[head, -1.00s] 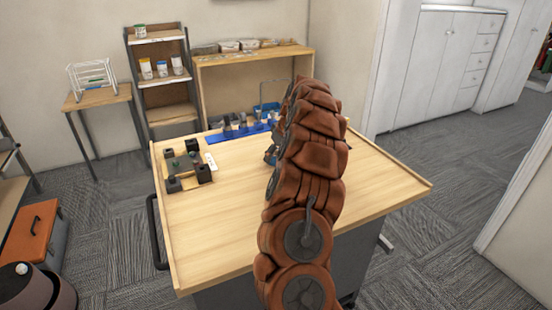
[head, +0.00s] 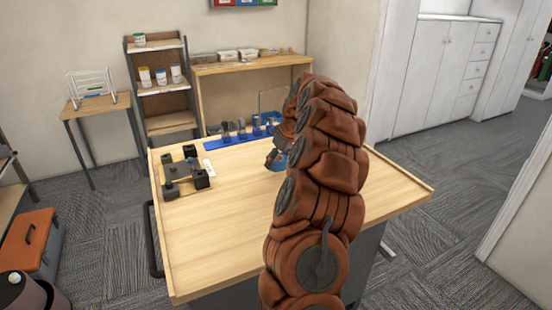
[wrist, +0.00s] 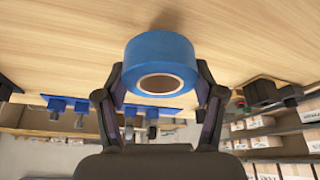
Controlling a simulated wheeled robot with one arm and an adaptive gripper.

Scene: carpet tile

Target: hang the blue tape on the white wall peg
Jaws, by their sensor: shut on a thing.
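My gripper (wrist: 160,92) is shut on the blue tape (wrist: 160,50), one finger on each side of the roll. In the wrist view the roll's brown core opening faces the camera and the wooden tabletop is behind it. In the head view the blue tape (head: 276,161) shows only partly at the end of my arm, above the table's far half. My arm hides part of it. I cannot make out the white wall peg in either view.
A blue rack (head: 240,137) with several dark items stands at the table's (head: 225,225) back edge. A black fixture (head: 184,174) sits at the left. Shelves (head: 165,100) and a side bench (head: 215,68) stand by the wall. The table's front left is clear.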

